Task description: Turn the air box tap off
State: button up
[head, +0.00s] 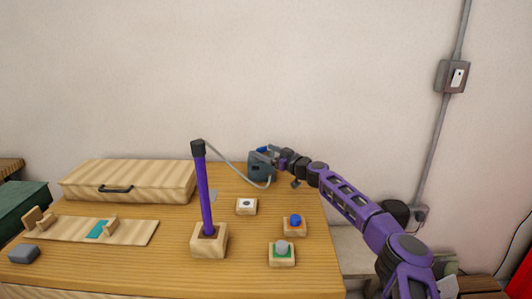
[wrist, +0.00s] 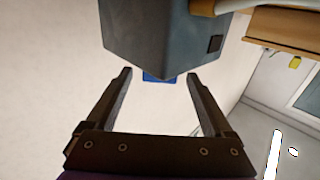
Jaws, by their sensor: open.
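The air box is a blue-grey box (head: 260,166) at the back right of the table, with a grey hose from it. It fills the top of the wrist view (wrist: 165,35). A blue part, apparently the tap (head: 263,149), shows at the box's top in the head view. In the wrist view a small piece of the blue tap (wrist: 160,78) shows at the box's edge, between my fingertips. My gripper (wrist: 159,76) is open, one finger on each side of the blue piece. I cannot tell whether either finger touches it. Most of the tap is hidden.
A purple rod (head: 206,190) with a black cap stands in a wooden block, left of the air box; the hose runs to its cap. Blocks with a blue knob (head: 295,221) and a grey knob (head: 282,247) stand in front. A wooden case (head: 130,180) lies left.

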jog(key=c, duration=1.4)
jog(key=shift+o, duration=0.2)
jog(key=shift+m+t+h, duration=0.4)
jog(key=shift+h, duration=0.1)
jog(key=shift+s+a+r+m+t+h, duration=0.1)
jog(key=shift+a+m+t+h, duration=0.05)
jog(key=shift+m+t+h, duration=0.45)
jog(key=shift+s+a+m+t+h, duration=0.15)
jog(key=shift+m+t+h, duration=0.25)
jog(key=shift+h, duration=0.4)
jog(key=shift+a+r+m+t+h, duration=0.15)
jog(key=shift+m+t+h, duration=0.25)
jog(key=shift+m+h, duration=0.4)
jog(key=shift+a+r+m+t+h, duration=0.1)
jog(key=shift+a+m+t+h, duration=0.25)
jog(key=shift+h, duration=0.75)
grip_shut()
grip_release()
jog(key=shift+s+f+m+t+h+p, duration=0.1)
jog(key=shift+m+t+h+p, duration=0.35)
jog(key=shift+m+h+p, duration=0.95)
jog(key=shift+f+m+h, duration=0.1)
jog(key=shift+m+h, duration=0.55)
jog(key=shift+h, duration=0.75)
